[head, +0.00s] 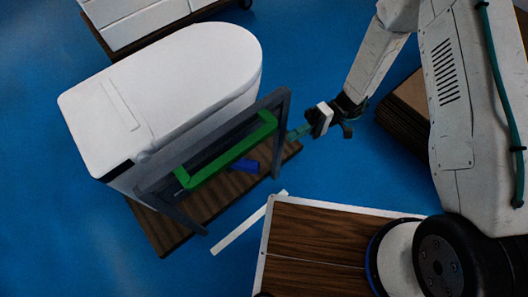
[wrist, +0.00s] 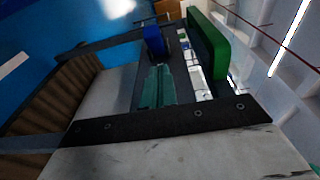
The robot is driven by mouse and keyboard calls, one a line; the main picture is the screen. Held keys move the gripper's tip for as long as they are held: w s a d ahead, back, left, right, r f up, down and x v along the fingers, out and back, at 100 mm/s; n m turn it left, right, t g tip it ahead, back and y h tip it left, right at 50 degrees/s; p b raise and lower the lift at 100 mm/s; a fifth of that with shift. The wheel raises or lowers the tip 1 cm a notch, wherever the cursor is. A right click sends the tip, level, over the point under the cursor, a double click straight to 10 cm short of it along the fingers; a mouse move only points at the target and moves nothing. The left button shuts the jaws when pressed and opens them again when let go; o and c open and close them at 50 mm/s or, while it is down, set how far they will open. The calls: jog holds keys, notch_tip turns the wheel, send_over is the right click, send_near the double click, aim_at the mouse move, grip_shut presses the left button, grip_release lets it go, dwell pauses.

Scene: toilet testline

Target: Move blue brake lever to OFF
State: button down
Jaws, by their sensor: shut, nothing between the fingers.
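The blue brake lever (head: 245,166) shows in the head view as a short blue bar low beside the wooden base, below the green bar (head: 230,155). In the wrist view the blue lever (wrist: 153,40) stands just beyond my fingertips, with the green bar (wrist: 207,48) to its right. My gripper (head: 292,135) is at the right end of the dark frame in the head view. Its teal fingers (wrist: 158,68) are together and empty, pointing towards the lever. I cannot tell whether they touch it. No OFF marking is readable.
A white toilet (head: 165,85) stands behind the dark frame (head: 283,115) on a slatted wooden base (head: 215,203). The frame's dark bar (wrist: 165,125) crosses close below my fingers. A wooden-topped table (head: 315,235) is in front. Blue floor lies open at left.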

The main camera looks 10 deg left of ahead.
jog(key=shift+s+a+f+y, duration=0.1)
jog(key=shift+s+f+y, duration=0.1)
jog(key=shift+f, duration=0.25)
jog(key=shift+s+a+f+y, duration=0.1)
jog(key=shift+f+y, duration=0.1)
jog(key=shift+f, duration=0.25)
send_near(242, 164)
jog(key=s+a, duration=0.1)
jog(key=a+f, duration=0.1)
jog(key=shift+s+a+f, duration=0.3)
jog(key=shift+s+a, duration=0.05)
jog(key=shift+s, duration=0.05)
jog(key=shift+d+t, duration=0.15)
jog(key=shift+t, duration=0.15)
